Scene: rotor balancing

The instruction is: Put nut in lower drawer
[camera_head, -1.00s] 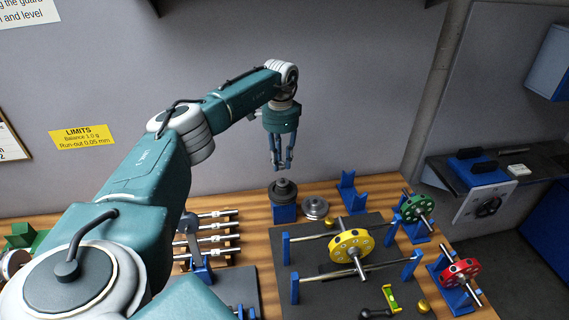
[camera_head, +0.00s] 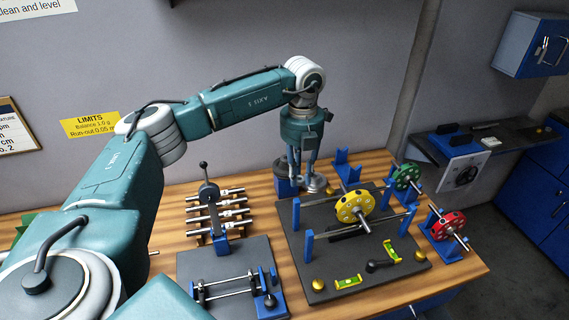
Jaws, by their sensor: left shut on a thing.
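No other nut can be made out. The block's top is partly hidden by the fingers. A blue drawer front (camera_head: 418,308) shows in part under the bench's front right edge; which drawer it is I cannot tell. My right gripper is not in view.
A yellow rotor (camera_head: 354,206) sits on a dark plate (camera_head: 300,262) with blue posts. Green (camera_head: 406,176) and red (camera_head: 448,226) rotors stand to its right. A shaft rack (camera_head: 215,208) is left. A blue cabinet (camera_head: 545,190) stands beyond a floor gap at right.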

